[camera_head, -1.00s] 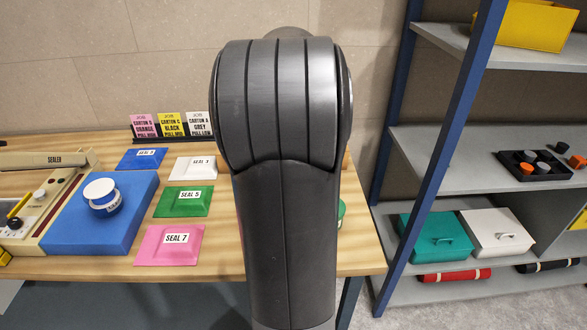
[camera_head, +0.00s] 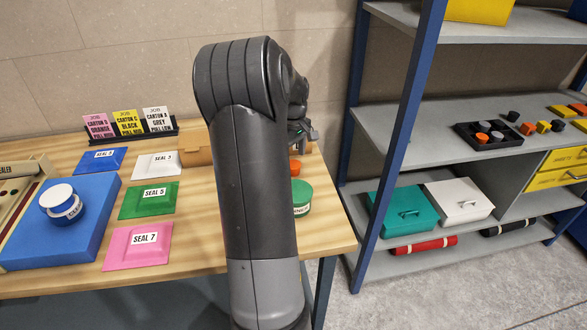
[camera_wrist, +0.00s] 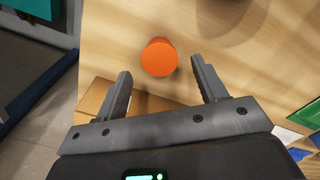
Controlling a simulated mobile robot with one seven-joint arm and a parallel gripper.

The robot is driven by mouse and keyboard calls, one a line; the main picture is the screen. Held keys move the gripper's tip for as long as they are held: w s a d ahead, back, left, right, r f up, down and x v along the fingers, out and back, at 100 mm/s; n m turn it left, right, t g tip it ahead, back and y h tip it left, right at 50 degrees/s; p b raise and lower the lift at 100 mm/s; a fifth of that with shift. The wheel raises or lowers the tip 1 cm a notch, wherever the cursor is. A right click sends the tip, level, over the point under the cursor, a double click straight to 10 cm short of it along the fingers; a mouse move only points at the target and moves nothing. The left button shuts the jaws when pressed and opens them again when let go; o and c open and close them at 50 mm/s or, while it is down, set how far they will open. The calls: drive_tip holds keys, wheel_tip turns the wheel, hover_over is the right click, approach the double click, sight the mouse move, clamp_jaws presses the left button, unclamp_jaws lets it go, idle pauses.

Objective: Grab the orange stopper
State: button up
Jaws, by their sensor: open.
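An orange stopper (camera_wrist: 159,57) stands on the wooden table (camera_wrist: 112,35) in the wrist view. It lies just beyond and between the fingertips of my gripper (camera_wrist: 160,80), which is open and empty. In the head view a part of an orange piece (camera_head: 295,167) shows beside my arm, on the table's right part. My gripper (camera_head: 303,135) is mostly hidden behind my arm there.
A green round container (camera_head: 302,198) stands near the table's right edge. A cardboard-brown box (camera_head: 196,149) is behind my arm. Coloured seal packets (camera_head: 137,246) and a blue block (camera_head: 95,235) lie left. A blue shelf post (camera_head: 385,165) rises just right of the table.

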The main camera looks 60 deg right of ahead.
sight(294, 164)
wheel_tip(294, 164, down, 4)
drive_tip(key=shift+s+f, duration=0.1)
drive_tip(key=shift+f, duration=0.05)
drive_tip(key=shift+c, duration=0.4)
drive_tip(key=c, duration=0.9)
drive_tip(key=shift+r, duration=0.2)
drive_tip(key=shift+c, duration=0.3)
